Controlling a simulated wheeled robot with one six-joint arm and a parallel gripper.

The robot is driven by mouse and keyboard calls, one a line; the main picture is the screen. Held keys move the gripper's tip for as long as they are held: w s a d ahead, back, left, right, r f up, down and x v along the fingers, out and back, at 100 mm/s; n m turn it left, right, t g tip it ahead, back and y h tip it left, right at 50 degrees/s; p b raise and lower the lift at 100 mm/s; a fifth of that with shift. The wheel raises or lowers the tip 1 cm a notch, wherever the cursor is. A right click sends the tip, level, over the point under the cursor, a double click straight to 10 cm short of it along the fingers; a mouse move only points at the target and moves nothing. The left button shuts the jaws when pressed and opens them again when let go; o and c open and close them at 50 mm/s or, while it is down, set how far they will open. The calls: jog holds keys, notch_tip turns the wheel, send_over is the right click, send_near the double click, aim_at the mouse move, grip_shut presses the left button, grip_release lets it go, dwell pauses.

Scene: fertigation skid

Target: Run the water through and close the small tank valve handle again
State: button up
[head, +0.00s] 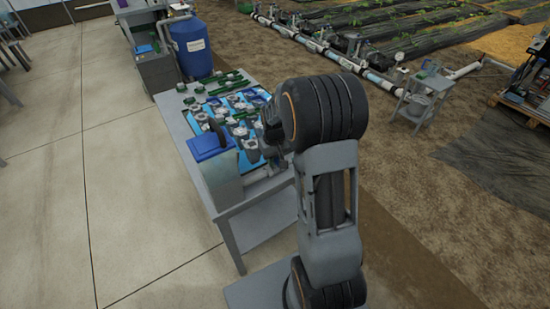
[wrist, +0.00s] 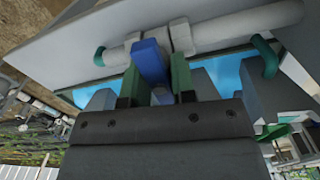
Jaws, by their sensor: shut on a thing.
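In the wrist view a blue valve handle (wrist: 150,62) sits against a pale grey pipe (wrist: 215,32). My gripper (wrist: 157,84) has its two green-padded fingers on either side of the handle and is shut on it. I cannot read the handle's exact turn angle, and no water flow shows. In the head view a grey tank with a blue lid (head: 210,146) stands at the near end of the grey table (head: 172,112). My arm covers the table's right side there, so the gripped handle is hidden in that view.
Many pale fittings and green parts (head: 222,108) crowd the blue table surface. A blue barrel (head: 191,48) stands behind the table. A small grey stand (head: 424,98) and white pipework (head: 345,64) lie to the right. The concrete floor (head: 60,200) at left is clear.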

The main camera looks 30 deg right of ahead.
jog(key=o, duration=0.9)
jog(key=shift+o, duration=0.2)
jog(key=shift+r, duration=0.1)
notch_tip(320, 180, up, 10)
jog(key=p, duration=0.7)
jog(key=shift+p, duration=0.35)
